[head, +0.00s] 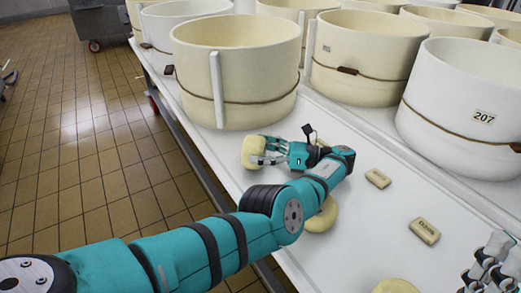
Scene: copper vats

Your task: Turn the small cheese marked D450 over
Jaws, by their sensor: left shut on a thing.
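My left gripper (272,156) is shut on a small pale yellow cheese (251,152) near the table's left edge. The cheese appears to stand on its edge, its flat side facing the fingers; whether it touches the table I cannot tell. No D450 mark is readable on it. A second small cheese (322,217) lies partly hidden behind my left forearm. A third (396,287) is cut off by the bottom edge. My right gripper (487,268) is partly in view at the bottom right, holding nothing visible; its opening is unclear.
Two small tan blocks lie on the white table (345,262), one plain-looking (378,179), one with unreadable lettering (425,231). Large cream moulds (240,70) and a white one marked 207 (465,110) stand behind. Tiled floor (90,150) lies left of the table.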

